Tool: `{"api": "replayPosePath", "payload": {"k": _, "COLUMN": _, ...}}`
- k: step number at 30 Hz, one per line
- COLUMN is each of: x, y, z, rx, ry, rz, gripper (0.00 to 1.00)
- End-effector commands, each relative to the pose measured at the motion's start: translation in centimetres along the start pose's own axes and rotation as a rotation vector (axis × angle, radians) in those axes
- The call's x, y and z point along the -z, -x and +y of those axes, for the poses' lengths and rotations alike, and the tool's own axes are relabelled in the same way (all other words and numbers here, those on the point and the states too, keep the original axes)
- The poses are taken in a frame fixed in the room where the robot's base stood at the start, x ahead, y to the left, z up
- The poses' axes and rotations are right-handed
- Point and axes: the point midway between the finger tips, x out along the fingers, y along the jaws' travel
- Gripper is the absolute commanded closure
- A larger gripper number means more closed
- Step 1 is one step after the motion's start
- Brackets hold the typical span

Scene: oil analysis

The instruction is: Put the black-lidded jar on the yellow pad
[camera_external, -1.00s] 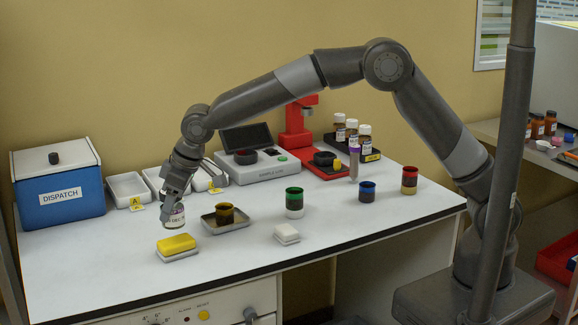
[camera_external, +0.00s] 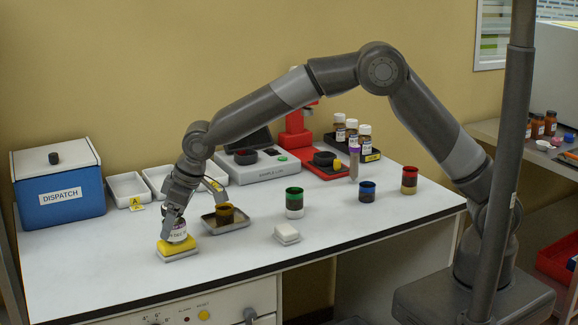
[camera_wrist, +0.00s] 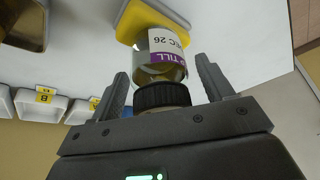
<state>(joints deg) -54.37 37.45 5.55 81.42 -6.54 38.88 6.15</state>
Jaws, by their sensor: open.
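The black-lidded jar (camera_wrist: 165,62) stands on the yellow pad (camera_external: 178,247), with its base against the pad's top. In the wrist view it is clear glass with a white and purple label, and its black lid (camera_wrist: 162,96) is toward my gripper. My gripper (camera_external: 176,222) is over the pad with its fingers apart. In the wrist view the fingers (camera_wrist: 165,82) are on either side of the jar, with a gap to it on both sides. The yellow pad also shows in the wrist view (camera_wrist: 130,22), on a white base.
A white pad (camera_external: 287,233) and a green-banded jar (camera_external: 294,203) stand farther right. White trays (camera_external: 128,188) and a blue dispatch box (camera_external: 58,190) are behind, left.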

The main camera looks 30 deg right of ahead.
Motion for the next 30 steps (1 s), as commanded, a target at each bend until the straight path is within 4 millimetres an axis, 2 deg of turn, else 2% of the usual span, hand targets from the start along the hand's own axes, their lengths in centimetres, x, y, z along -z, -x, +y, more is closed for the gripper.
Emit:
{"api": "replayPosePath", "payload": {"k": 5, "x": 0.1, "y": 0.3, "z": 0.0, "rx": 0.000, "ry": 0.000, "rz": 0.002, "gripper": 0.27}}
{"api": "replayPosePath", "payload": {"k": 8, "x": 0.2, "y": 1.4, "z": 0.0, "rx": 0.000, "ry": 0.000, "rz": 0.003, "gripper": 0.27}}
{"api": "replayPosePath", "payload": {"k": 21, "x": 0.2, "y": 10.1, "z": 0.0, "rx": 0.000, "ry": 0.000, "rz": 0.003, "gripper": 0.27}}
{"api": "replayPosePath", "payload": {"k": 25, "x": 0.1, "y": 11.6, "z": 0.0, "rx": 0.000, "ry": 0.000, "rz": 0.001, "gripper": 0.27}}
{"api": "replayPosePath", "payload": {"k": 30, "x": 0.1, "y": 12.3, "z": 0.0, "rx": 0.000, "ry": 0.000, "rz": 0.001, "gripper": 0.27}}
